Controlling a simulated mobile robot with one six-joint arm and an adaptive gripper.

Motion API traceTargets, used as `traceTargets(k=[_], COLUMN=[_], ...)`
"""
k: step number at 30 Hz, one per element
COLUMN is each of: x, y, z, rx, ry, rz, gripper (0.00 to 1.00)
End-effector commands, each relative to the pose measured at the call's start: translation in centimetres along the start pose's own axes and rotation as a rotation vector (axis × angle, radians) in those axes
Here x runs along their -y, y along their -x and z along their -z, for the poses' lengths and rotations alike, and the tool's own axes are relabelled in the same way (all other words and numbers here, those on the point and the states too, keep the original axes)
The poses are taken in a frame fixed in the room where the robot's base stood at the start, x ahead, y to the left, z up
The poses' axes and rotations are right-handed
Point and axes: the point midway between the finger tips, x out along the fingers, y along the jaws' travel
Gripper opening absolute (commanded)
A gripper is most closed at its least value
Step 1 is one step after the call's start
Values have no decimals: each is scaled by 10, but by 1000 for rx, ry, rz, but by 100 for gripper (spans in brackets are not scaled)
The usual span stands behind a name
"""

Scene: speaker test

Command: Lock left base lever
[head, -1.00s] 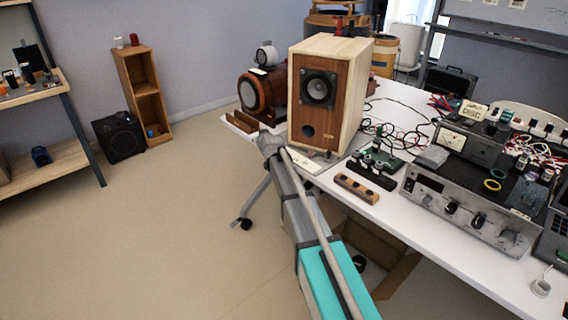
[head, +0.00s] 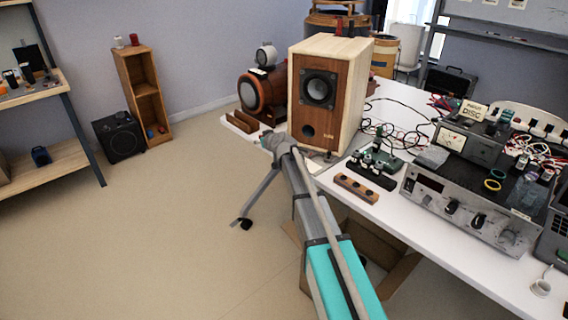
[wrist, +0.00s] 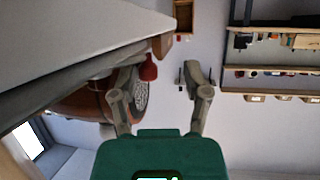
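The speaker's base and left lever are not clearly visible in the head view.
A brown round-fronted unit (head: 262,92) stands behind my gripper. A wooden block with black knobs (head: 356,188), a green stand (head: 385,150) and a grey amplifier (head: 470,205) occupy the table (head: 450,265). The floor (head: 150,240) at left is open.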

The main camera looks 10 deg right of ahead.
Motion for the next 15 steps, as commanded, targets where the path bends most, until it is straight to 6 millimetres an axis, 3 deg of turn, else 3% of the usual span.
traceTargets(k=[9, 15], x=[0, -2], y=[6, 41], z=[-2, -1], rx=[0, 1], ry=[54, 53], rz=[132, 125], gripper=[60, 60])
